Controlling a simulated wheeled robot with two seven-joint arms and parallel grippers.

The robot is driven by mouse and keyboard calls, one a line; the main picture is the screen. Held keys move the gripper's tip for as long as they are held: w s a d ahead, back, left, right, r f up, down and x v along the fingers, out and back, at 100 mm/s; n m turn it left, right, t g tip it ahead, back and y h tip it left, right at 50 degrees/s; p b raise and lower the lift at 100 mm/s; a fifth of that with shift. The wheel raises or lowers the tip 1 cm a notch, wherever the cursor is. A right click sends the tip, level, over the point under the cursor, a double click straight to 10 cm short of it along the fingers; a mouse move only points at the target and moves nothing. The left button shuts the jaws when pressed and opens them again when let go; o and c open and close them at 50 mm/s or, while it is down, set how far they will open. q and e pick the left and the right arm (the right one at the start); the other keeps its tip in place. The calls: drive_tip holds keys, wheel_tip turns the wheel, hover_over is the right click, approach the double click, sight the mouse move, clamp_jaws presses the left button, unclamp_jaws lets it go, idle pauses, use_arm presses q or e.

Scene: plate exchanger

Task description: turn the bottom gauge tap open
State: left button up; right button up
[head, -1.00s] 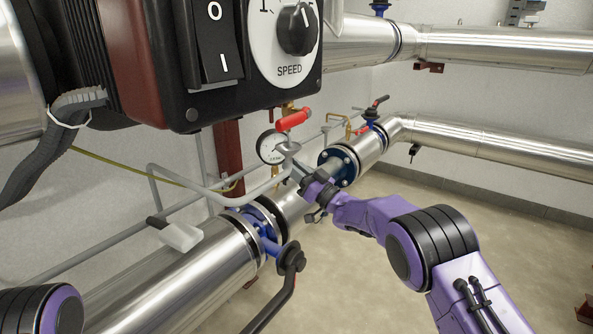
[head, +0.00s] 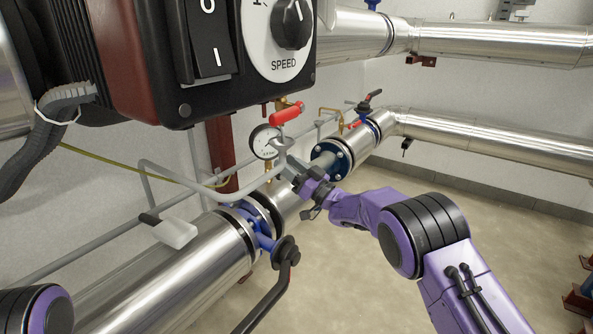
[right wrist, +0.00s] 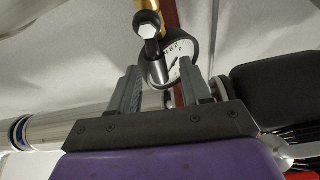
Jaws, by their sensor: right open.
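A small white-faced pressure gauge (head: 265,142) stands over the lower silver pipe in the head view. A red-sleeved handle (head: 287,114) juts out just above it, by brass fittings. My right gripper (head: 286,163) is just below and right of the gauge. In the right wrist view my right gripper (right wrist: 158,88) is open, its two grey fingers pointing toward the gauge (right wrist: 178,58). A dark tap part with a bright hex end (right wrist: 149,31) stands ahead of the fingertips, below a brass fitting (right wrist: 148,6). I cannot tell whether the fingers touch it. My left gripper is out of view.
A black motor box (head: 200,60) with a switch and speed dial hangs over the near left. A bent grey pipe (head: 150,185) runs left of the gauge. A blue valve with a black lever (head: 270,290) is in front.

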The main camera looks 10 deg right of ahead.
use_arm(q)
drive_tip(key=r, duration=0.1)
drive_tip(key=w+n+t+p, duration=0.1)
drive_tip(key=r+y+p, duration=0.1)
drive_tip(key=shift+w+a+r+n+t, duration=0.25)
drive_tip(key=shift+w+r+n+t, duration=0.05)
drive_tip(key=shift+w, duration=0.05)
use_arm(e)
drive_tip(key=v, duration=0.9)
drive_tip(key=shift+s+d, duration=0.15)
drive_tip(key=shift+s, duration=0.05)
